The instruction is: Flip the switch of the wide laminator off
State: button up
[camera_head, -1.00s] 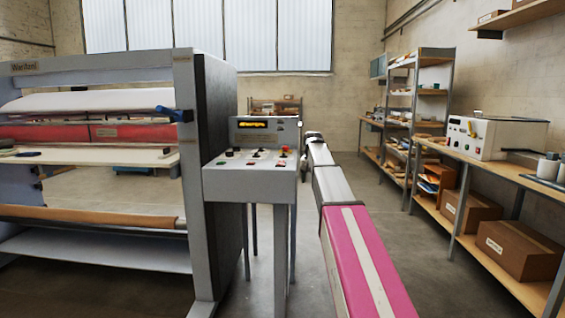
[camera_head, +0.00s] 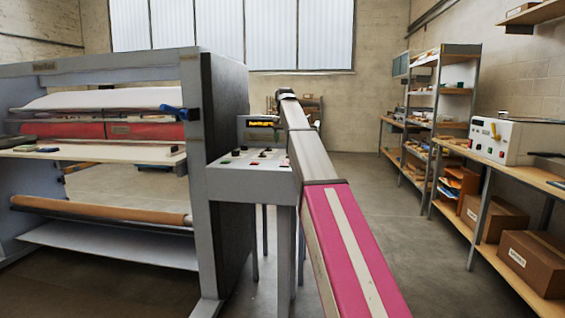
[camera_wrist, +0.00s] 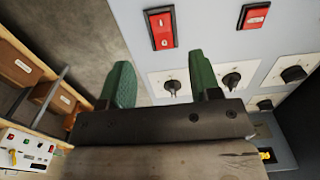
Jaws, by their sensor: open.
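The wide laminator (camera_head: 228,120) is the large grey machine at the left of the head view, with a grey control console (camera_head: 245,180) at its right side. In the wrist view the console panel (camera_wrist: 205,45) shows a red rocker switch (camera_wrist: 161,27) at upper centre and a second red rocker switch (camera_wrist: 253,16) further right. I cannot tell which is the power switch. My gripper (camera_wrist: 163,80) is open, its two green fingers apart and empty, in front of the panel's edge and below the first rocker in the picture. My arm hides part of the console in the head view.
Several black knobs (camera_wrist: 232,80) sit on the panel near the right finger. A small white machine (camera_head: 497,140) stands on the right-hand bench (camera_head: 540,178). Shelves (camera_head: 440,85) line the right wall. The floor between console and bench is clear.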

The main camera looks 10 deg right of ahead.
aim_at(285, 165)
notch_tip(285, 165, down, 10)
jog(key=shift+r, duration=0.1)
dwell(0.4)
